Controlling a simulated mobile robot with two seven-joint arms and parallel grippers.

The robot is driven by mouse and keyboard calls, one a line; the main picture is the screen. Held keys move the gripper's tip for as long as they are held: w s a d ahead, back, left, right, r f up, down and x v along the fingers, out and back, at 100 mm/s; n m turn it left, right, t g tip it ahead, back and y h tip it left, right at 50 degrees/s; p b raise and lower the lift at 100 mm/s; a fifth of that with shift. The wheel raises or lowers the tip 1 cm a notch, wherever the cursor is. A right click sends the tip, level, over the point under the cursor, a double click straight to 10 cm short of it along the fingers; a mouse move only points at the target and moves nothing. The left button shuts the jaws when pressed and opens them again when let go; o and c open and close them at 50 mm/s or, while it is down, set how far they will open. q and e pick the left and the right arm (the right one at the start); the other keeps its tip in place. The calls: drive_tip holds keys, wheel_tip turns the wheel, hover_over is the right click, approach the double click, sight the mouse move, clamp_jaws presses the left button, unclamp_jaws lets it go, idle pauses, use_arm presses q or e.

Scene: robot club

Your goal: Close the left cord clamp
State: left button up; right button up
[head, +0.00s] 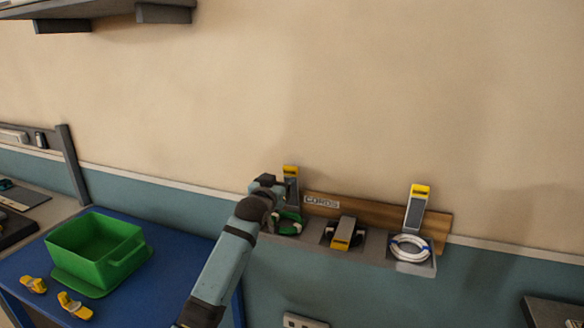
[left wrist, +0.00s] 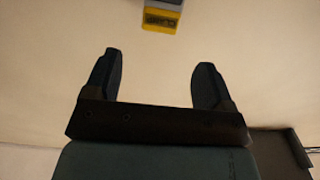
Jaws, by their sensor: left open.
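The left cord clamp (head: 291,173) stands raised on the wall board, grey with a yellow tip. A green cord coil (head: 290,222) sits in the holder below it, partly hidden by my left arm. My left gripper (head: 268,181) is close to the raised clamp, just left of it in the head view. In the left wrist view my left gripper (left wrist: 157,78) has its fingers wide apart with nothing between them. The clamp's yellow tip (left wrist: 162,20) shows beyond the fingertips, apart from them. My right gripper is not in view.
The middle clamp (head: 345,234) is folded down; the right clamp (head: 416,207) is raised above a white coil (head: 409,248). A wooden board (head: 376,212) carries a CORDS label (head: 321,202). A green bin (head: 98,248) and yellow pieces (head: 75,305) are on a blue table (head: 142,302).

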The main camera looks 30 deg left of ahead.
sight(289, 170)
use_arm(q)
drive_tip(key=p+x, duration=0.1)
drive_tip(key=x, duration=1)
drive_tip(key=shift+w, duration=0.4)
